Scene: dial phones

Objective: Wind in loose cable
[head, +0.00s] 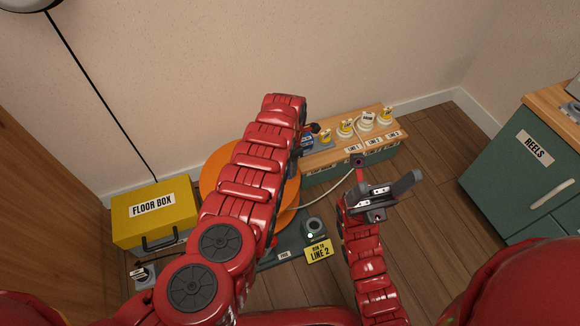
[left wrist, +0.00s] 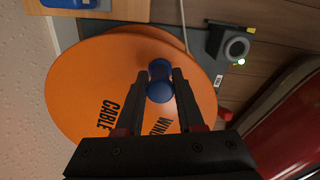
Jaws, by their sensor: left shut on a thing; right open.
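The orange cable winder (head: 215,172) stands on the floor by the wall, partly hidden behind my left arm. In the left wrist view its disc (left wrist: 85,85) fills the middle, and a blue crank knob (left wrist: 160,82) sits between my left fingertips. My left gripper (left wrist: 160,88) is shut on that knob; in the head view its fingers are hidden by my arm. A pale cable (head: 318,203) curves from the winder toward the long bench (head: 330,152). It also shows in the left wrist view (left wrist: 185,28). My right gripper (head: 384,181) is open and empty, in front of the bench.
The bench carries several white pieces with yellow tags. A grey device (head: 314,227) with a green light stands beside a yellow LINE 2 sign (head: 318,250). A yellow floor box (head: 140,222) is at left, a green REELS cabinet (head: 520,160) at right. Wooden floor lies between bench and cabinet.

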